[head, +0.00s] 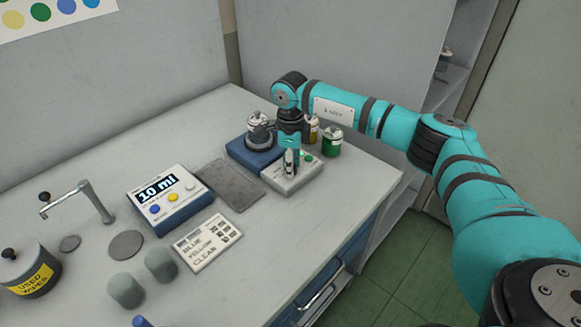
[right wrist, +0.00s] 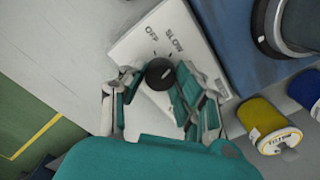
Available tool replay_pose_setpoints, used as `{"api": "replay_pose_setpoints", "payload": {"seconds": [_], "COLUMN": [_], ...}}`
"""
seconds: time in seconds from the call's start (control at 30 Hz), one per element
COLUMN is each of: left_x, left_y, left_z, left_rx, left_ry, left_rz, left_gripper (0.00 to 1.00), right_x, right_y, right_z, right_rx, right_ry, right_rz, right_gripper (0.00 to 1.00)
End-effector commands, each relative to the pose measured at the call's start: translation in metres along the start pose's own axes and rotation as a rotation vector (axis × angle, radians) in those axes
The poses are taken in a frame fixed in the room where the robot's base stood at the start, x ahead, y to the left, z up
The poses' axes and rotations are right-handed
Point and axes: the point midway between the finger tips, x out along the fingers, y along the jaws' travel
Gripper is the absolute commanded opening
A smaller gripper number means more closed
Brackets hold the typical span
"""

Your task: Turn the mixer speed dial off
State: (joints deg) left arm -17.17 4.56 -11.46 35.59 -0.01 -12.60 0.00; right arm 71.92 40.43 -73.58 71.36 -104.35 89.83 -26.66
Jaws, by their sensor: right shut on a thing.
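The mixer's white control box (head: 310,178) sits on the bench in the head view, with a small green light showing on it. In the right wrist view the box (right wrist: 135,45) carries printed words that read OFF and SLOW. The round black speed dial (right wrist: 160,73) stands on it, with a short pale mark on its top; which word the mark points to is unclear. My right gripper (right wrist: 160,88) is shut on the dial, with a finger on each side. In the head view this gripper (head: 290,164) hides the dial. My left gripper is not in view.
The blue mixer base (head: 238,152) with a jar (head: 257,120) adjoins the box. A grey mat (head: 228,185), a display unit (head: 168,200) and a label card (head: 207,241) lie left.

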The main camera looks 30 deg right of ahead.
Motion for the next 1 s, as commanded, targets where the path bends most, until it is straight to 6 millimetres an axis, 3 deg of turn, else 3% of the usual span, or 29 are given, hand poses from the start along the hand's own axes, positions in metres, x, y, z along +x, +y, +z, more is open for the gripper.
{"api": "replay_pose_setpoints", "payload": {"seconds": [0.6,1.0], "left_x": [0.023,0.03], "left_y": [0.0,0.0], "left_z": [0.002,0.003], "left_rx": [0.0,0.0], "left_ry": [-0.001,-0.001], "left_rz": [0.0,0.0], "left_gripper": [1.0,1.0], "right_x": [0.0,-0.002], "right_y": [-0.002,-0.001], "right_z": [0.0,0.0], "right_rx": [-0.577,-0.853], "right_ry": [-0.002,-0.002], "right_rz": [-0.005,-0.005], "right_gripper": [0.0,0.0]}}
